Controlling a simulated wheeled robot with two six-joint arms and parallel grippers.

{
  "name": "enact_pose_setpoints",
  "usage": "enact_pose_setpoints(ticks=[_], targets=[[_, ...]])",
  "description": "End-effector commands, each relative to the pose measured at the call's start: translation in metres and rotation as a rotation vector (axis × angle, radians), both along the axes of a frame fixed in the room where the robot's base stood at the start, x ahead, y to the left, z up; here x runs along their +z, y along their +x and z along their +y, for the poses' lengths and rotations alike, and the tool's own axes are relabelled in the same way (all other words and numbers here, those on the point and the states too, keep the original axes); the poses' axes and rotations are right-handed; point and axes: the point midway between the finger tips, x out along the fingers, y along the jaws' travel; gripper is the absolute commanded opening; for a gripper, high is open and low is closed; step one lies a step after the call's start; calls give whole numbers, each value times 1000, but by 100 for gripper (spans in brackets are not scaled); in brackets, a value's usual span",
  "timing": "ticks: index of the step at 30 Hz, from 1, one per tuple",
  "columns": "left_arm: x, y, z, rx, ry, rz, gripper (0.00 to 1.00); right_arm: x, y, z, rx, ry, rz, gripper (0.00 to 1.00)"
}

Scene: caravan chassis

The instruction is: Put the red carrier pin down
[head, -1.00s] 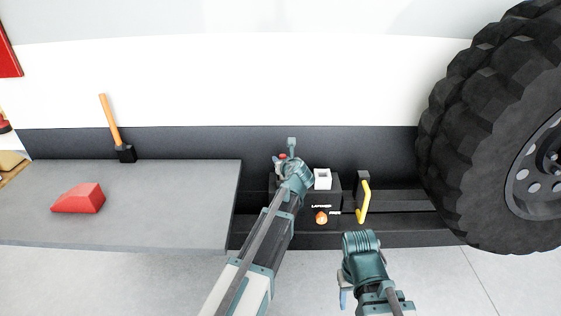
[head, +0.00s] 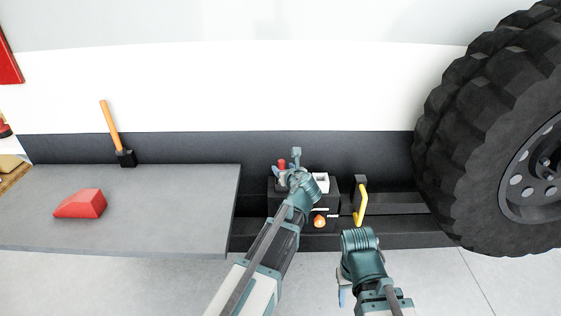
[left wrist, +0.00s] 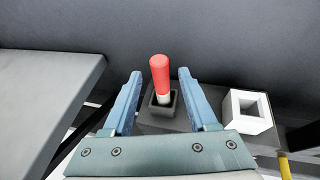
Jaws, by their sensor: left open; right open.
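The red carrier pin (left wrist: 160,76) stands upright in the dark square socket (left wrist: 152,108) in the left wrist view, with a white band at its lower end. In the head view the pin's red top (head: 282,163) shows just left of my left gripper (head: 289,166). My left gripper (left wrist: 154,82) is open, with one finger on each side of the pin and a gap on both sides. My right gripper (head: 342,285) is open and lower right in the head view, away from the pin; its fingers are mostly hidden.
A white square socket (left wrist: 247,110) is right of the pin. A yellow handle (head: 361,204) and an orange knob (head: 319,221) are nearby. A grey bench (head: 160,210) holds a red wedge (head: 80,204) and a mallet (head: 112,135). A large tyre (head: 450,130) stands at right.

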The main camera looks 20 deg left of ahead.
Motion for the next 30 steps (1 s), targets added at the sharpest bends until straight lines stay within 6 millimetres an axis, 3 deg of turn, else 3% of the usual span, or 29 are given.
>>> enact_pose_setpoints(ticks=[3, 9, 22, 26, 30], targets=[[12, -20, -11, -2, 0, 0, 58, 12, 0, 0, 0, 0, 0, 50], [19, -36, -22, -2, 1, -1, 58, 19, 0, 0, 0, 0, 0, 50], [17, -42, -25, 12, -23, -3, 58, 19, 0, 0, 0, 0, 0, 50], [1, -62, -29, 123, -214, -29, 58, 19, 0, 0, 0, 0, 0, 50], [-34, -107, -43, 411, -608, -73, 58, 19, 0, 0, 0, 0, 0, 50]])
